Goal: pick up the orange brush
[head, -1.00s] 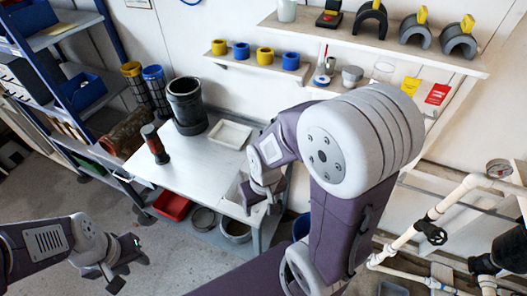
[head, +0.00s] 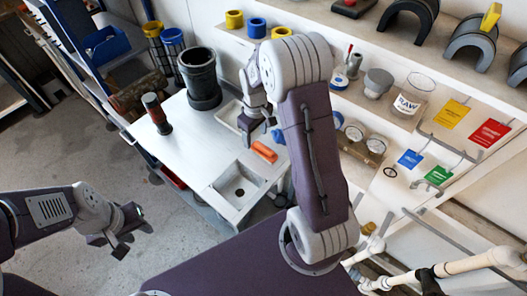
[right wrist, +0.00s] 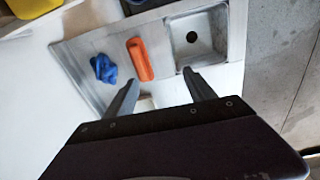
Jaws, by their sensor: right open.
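The orange brush (head: 265,151) lies on the white worktop beside the small sink (head: 238,188). It also shows in the right wrist view (right wrist: 140,60), between a blue crumpled cloth and the sink. My right gripper (head: 258,126) is above the worktop, just behind and left of the brush in the head view. In the right wrist view its two fingers (right wrist: 160,92) are spread with nothing between them, and the brush lies beyond the fingertips. My left gripper (head: 128,232) is over the floor at the left, away from the table; its jaw opening is not clear.
The blue cloth (right wrist: 104,69) lies close to the brush. Wall shelves (head: 350,95) with jars and gauges rise behind.

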